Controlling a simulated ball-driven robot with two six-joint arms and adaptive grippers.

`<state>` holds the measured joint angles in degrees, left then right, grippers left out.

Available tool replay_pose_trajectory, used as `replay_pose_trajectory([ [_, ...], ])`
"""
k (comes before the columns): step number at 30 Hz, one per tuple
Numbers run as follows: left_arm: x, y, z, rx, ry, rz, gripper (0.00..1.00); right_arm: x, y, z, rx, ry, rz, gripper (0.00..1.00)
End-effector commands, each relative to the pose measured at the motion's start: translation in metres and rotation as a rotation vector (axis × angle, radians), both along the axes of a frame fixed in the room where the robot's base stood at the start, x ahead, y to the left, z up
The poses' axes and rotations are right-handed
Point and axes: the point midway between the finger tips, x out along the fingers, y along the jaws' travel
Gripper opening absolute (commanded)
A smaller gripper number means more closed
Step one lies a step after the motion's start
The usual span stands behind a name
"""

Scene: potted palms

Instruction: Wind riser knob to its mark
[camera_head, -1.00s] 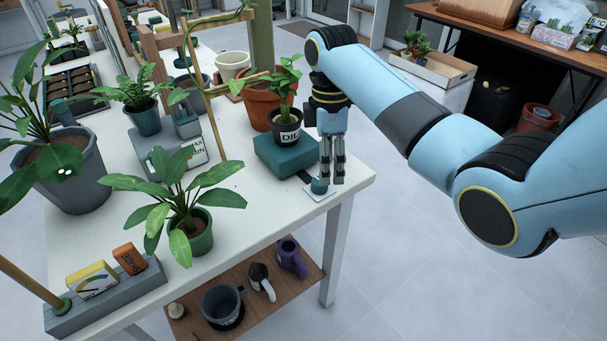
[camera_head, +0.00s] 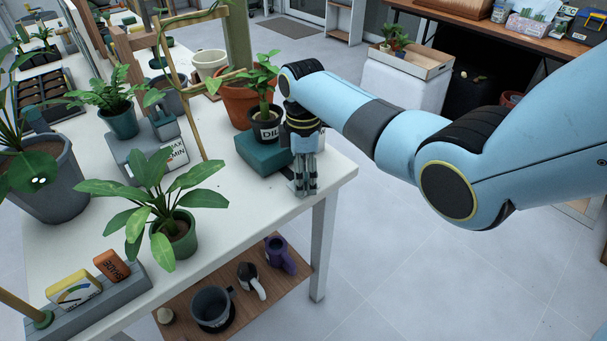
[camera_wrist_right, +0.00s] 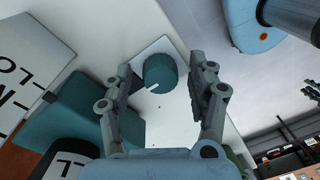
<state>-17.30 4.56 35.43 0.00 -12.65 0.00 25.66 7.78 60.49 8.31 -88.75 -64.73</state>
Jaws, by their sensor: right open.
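The teal round knob (camera_wrist_right: 160,72) with a white pointer line shows in the right wrist view on a small white plate (camera_wrist_right: 142,60). An orange dot (camera_wrist_right: 160,37) and dark dots mark the plate around it; the pointer is turned away from the orange dot. My right gripper (camera_wrist_right: 166,74) is open, its fingers on either side of the knob with gaps showing. In the head view my right gripper (camera_head: 305,191) is low at the table's corner and hides most of the knob. The teal riser block (camera_head: 262,155) carries the DIL pot (camera_head: 266,128). My left gripper is out of view.
The white table (camera_head: 235,215) ends just right of my right gripper. A broad-leaved potted plant (camera_head: 172,245) stands to the left, a terracotta pot (camera_head: 237,105) behind the riser. A wooden lower shelf (camera_head: 262,293) holds a grey pot (camera_head: 211,308) and a purple vessel (camera_head: 280,255).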

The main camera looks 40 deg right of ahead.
Motion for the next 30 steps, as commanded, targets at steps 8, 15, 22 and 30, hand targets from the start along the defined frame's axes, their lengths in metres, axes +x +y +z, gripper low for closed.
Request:
replay_pose_trajectory([
  [8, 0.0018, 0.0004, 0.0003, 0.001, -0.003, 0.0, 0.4, 0.0001, 0.0, 0.0003, 0.0, 0.0, 0.0, 0.48],
  [15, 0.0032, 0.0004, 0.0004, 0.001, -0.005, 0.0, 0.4, 0.0, 0.0, 0.0003, 0.0, 0.0, 0.0, 0.17],
  [22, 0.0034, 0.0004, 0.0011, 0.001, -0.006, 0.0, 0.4, -0.0001, -0.0001, 0.0005, 0.0, 0.0, -0.004, 0.03],
  [30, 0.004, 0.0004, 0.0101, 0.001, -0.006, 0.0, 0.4, -0.0004, -0.0001, 0.0021, 0.0, 0.001, -0.078, 0.03],
])
